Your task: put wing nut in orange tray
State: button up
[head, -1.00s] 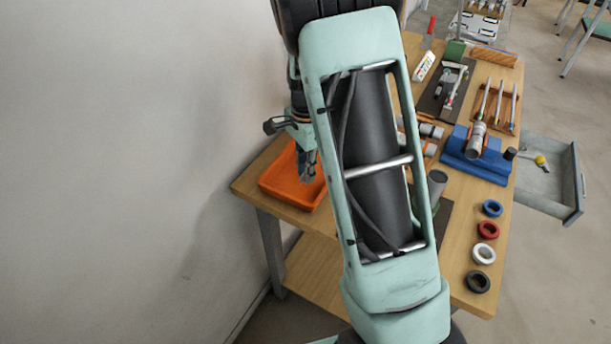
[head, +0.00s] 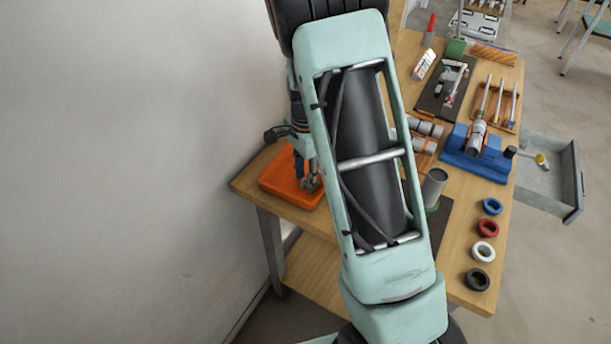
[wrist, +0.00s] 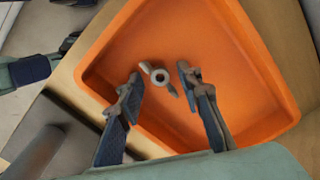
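The orange tray (head: 280,176) stands at the near left corner of the wooden table, and it fills much of the wrist view (wrist: 215,30). The wing nut (wrist: 160,77), grey with a round hub and two small wings, shows in the wrist view over the tray floor, between my fingertips. My gripper (wrist: 160,80) is open, with a visible gap on both sides of the wing nut. In the head view my gripper (head: 310,183) is low over the tray, and the wing nut cannot be made out there.
My arm covers the middle of the table in the head view. Blue (head: 492,206), red (head: 488,228), white (head: 484,253) and black (head: 478,280) rings line the right edge. A blue fixture (head: 485,160) holds a grey cylinder. A drawer (head: 550,180) stands open at right. A wall is left.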

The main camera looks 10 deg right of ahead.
notch_tip(320, 180, up, 7)
jog(key=shift+r, duration=0.4)
dwell(0.4)
